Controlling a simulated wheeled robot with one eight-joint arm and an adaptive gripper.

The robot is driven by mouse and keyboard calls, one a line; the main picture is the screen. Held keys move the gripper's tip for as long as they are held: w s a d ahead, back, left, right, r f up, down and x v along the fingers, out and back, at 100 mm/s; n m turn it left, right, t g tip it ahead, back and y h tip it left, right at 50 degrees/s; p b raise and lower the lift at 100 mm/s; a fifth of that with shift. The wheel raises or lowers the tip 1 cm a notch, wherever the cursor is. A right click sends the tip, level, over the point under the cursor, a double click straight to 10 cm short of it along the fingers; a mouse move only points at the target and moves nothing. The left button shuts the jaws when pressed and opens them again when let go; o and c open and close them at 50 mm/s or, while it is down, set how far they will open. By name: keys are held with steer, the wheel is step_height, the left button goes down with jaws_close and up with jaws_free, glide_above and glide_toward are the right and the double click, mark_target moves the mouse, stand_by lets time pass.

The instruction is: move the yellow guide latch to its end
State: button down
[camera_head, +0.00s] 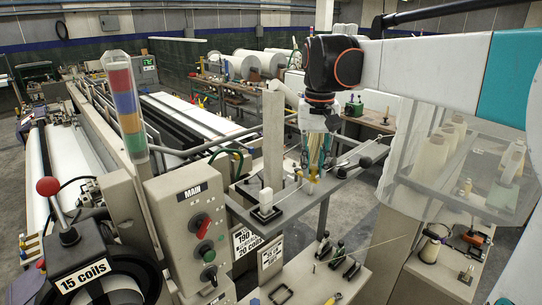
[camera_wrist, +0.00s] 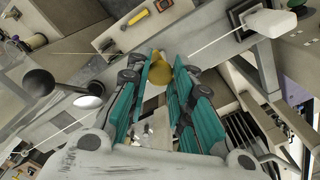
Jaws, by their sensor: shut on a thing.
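The yellow guide latch (camera_wrist: 157,72) shows in the wrist view between the tips of my gripper (camera_wrist: 165,75). The teal fingers stand on either side of it and my gripper is shut on it. In the head view my gripper (camera_head: 313,172) points down at the grey rail (camera_head: 345,178), and a bit of yellow shows at its fingertips. The latch is mostly hidden there by the fingers. A thin thread runs along the rail in the wrist view.
A white block (camera_head: 265,203) stands on the rail's left end. The control box labelled MAIN (camera_head: 187,215) stands left of it. A grey post (camera_head: 273,135) rises behind the rail. A translucent guard (camera_head: 455,160) with cones behind it is at the right.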

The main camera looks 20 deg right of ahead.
mark_target(313, 168)
stand_by(0.3)
steer(key=c, duration=1.4)
jaws_free()
steer(key=shift+o, duration=0.2)
steer(key=shift+r, duration=0.1)
step_height(313, 168, up, 12)
